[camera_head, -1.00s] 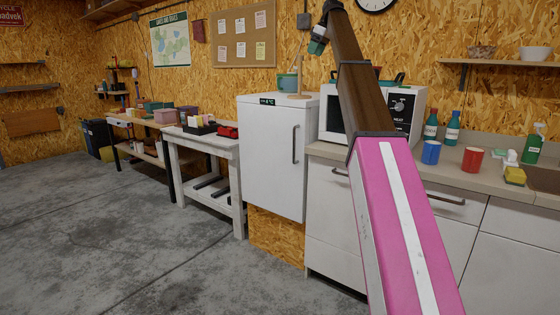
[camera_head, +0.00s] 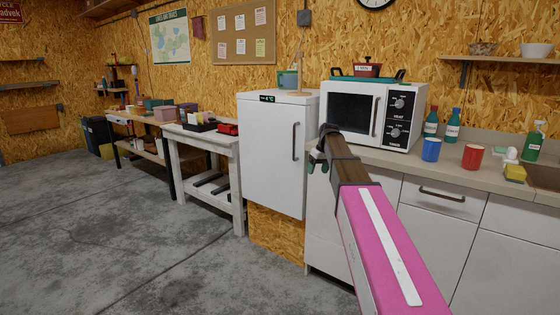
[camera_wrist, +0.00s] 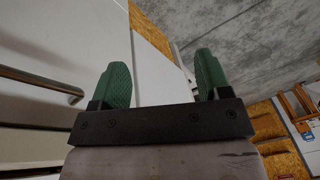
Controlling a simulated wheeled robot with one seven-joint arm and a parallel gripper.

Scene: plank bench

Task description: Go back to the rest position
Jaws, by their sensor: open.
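My gripper (camera_head: 317,161) is at the end of my pink and brown arm, in front of the counter and just right of the white fridge in the head view. In the wrist view my gripper (camera_wrist: 162,85) shows two green finger pads spread well apart. Nothing is between them. The head view shows the fingers small and partly hidden by the wrist.
A white fridge (camera_head: 270,150) stands left of my gripper. The microwave (camera_head: 375,112), a blue cup (camera_head: 431,150) and a red cup (camera_head: 472,157) stand on the counter (camera_head: 385,158). A white workbench (camera_head: 205,143) is further left. The concrete floor (camera_head: 120,240) at left is clear.

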